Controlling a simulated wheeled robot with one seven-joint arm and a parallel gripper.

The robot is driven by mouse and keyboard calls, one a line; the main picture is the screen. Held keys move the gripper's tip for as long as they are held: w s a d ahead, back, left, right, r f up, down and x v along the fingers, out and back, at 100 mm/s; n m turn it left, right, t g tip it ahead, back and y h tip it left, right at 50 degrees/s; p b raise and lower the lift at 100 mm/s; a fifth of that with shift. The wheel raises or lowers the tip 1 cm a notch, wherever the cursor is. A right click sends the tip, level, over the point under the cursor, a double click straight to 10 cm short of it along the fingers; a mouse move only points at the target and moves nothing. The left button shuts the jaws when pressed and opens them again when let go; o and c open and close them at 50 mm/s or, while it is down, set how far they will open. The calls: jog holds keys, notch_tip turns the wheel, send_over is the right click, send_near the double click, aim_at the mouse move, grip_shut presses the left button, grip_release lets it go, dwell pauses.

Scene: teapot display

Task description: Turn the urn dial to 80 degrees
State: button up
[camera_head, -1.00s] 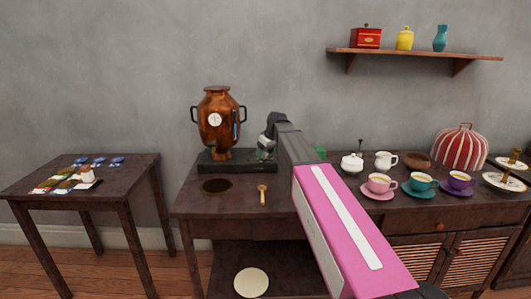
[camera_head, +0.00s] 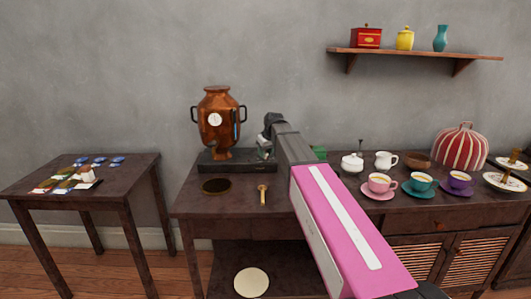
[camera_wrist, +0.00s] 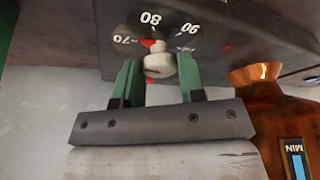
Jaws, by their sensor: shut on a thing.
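The copper urn (camera_head: 216,122) stands on a dark base (camera_head: 215,166) on the middle table. In the wrist view the urn dial (camera_wrist: 158,62) is a pale knob with red marks on a dark panel (camera_wrist: 240,45) with numbers 70, 80 and 90. The red mark near the scale sits close to 80, slightly on the 70 side. My gripper (camera_wrist: 158,78) has its green fingers on both sides of the knob and is shut on it.
A white pot (camera_head: 352,163) and cups stand right of my arm.

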jog(key=m+h, duration=0.1)
jog(key=m, duration=0.3)
jog(key=shift+a+m+t+h, duration=0.15)
jog(key=shift+m+t+h, duration=0.15)
jog(key=shift+h, duration=0.1)
jog(key=shift+a+m+h, duration=0.1)
jog(key=shift+m+h, duration=0.7)
jog(key=shift+m, duration=1.4)
jog(key=o, duration=0.9)
jog(key=v, duration=1.1)
jog(key=shift+a+f, duration=0.1)
